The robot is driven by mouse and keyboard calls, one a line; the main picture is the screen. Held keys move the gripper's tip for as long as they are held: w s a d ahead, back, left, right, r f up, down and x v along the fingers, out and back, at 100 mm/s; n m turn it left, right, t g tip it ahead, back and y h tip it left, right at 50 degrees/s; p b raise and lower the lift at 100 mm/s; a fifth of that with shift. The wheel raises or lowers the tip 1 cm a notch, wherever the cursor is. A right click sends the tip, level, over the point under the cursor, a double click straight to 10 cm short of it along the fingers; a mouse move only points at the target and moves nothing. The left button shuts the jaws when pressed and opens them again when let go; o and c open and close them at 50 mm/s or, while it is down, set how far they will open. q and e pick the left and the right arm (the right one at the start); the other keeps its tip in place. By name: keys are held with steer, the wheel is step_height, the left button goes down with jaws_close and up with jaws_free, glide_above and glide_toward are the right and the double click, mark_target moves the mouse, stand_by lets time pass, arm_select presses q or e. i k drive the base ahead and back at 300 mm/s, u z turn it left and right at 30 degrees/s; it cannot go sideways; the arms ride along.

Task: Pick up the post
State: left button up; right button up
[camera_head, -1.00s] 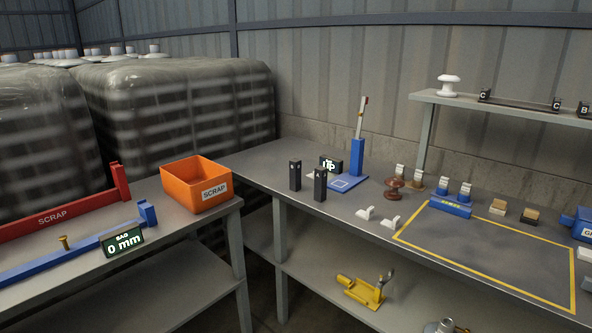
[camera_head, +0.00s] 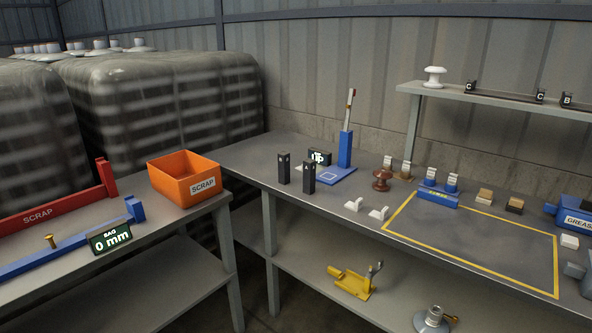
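Two short black upright posts stand side by side on the grey bench, the left one (camera_head: 284,168) a little farther back than the right one (camera_head: 308,177). A taller blue post (camera_head: 345,149) rises from a blue base plate behind them, with a thin white rod tipped with red on top. A white ribbed insulator (camera_head: 434,77) stands on the upper shelf, and a brown one (camera_head: 382,180) stands on the bench. I cannot tell which of these the task calls the post. Neither of my grippers is in view.
An orange scrap bin (camera_head: 186,183) stands on the left table beside a red rail (camera_head: 60,209) and a "0 mm" display (camera_head: 110,239). A yellow outline (camera_head: 470,240) marks clear bench space. White pieces (camera_head: 378,213) lie near its left edge. A yellow tool (camera_head: 352,284) lies on the lower shelf.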

mark_target(284, 157)
steer(key=u, duration=0.4)
steer(key=i, duration=1.55)
steer(key=z, duration=0.75)
steer(key=i, duration=0.5)
steer(key=z, duration=0.3)
